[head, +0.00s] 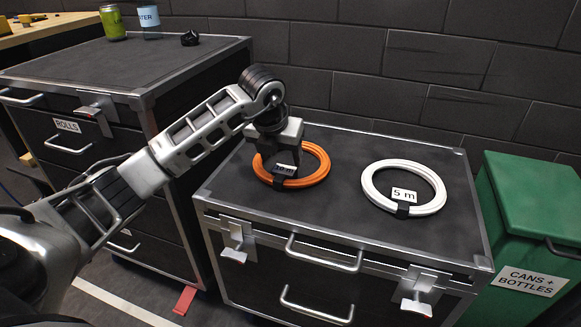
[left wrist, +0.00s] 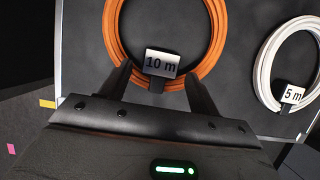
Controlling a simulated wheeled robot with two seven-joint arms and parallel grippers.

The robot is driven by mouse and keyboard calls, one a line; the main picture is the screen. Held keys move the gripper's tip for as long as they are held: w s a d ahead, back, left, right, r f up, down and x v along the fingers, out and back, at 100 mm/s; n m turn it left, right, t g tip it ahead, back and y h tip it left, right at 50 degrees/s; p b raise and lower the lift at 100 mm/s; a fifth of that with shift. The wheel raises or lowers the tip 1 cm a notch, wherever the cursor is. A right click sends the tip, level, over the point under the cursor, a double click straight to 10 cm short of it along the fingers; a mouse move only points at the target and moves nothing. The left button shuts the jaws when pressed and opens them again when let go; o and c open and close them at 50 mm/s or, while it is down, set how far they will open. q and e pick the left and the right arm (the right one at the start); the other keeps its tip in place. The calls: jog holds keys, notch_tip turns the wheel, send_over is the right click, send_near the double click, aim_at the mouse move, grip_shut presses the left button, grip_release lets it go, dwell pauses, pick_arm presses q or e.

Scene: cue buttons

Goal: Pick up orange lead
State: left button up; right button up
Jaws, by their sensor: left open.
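The orange lead (head: 316,176) is a coiled ring lying on the left part of the black case top. In the left wrist view the orange lead (left wrist: 216,45) carries a tag reading "10 m" (left wrist: 162,63) on a black strap. My left gripper (head: 279,168) is over the near left part of the coil and hides some of it. In the left wrist view the open fingers of my left gripper (left wrist: 158,80) stand on either side of the tag and strap. I cannot tell whether they touch the coil. My right gripper is not in view.
A white lead (head: 437,183) tagged "5 m" lies right of the orange one on the case top (head: 345,222). A taller drawer case (head: 60,60) with a green can (head: 113,23) stands left. A green bin (head: 530,210) stands right. A brick wall is behind.

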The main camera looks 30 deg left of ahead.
aim_at(286, 166)
pick_arm(q)
jog(key=x, duration=0.3)
jog(key=b+x, duration=0.1)
jog(key=x, duration=0.1)
jog(key=shift+w+d, duration=0.1)
jog(key=shift+w, duration=0.15)
jog(key=shift+w+f, duration=0.1)
jog(key=shift+f, duration=0.15)
jog(key=shift+w+f, duration=0.1)
jog(key=c, duration=1.2)
jog(key=shift+o, duration=0.2)
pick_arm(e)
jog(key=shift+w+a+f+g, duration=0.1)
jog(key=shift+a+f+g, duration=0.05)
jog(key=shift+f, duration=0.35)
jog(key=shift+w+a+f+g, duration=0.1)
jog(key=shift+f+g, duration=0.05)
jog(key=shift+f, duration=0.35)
pick_arm(q)
jog(key=shift+r, duration=0.25)
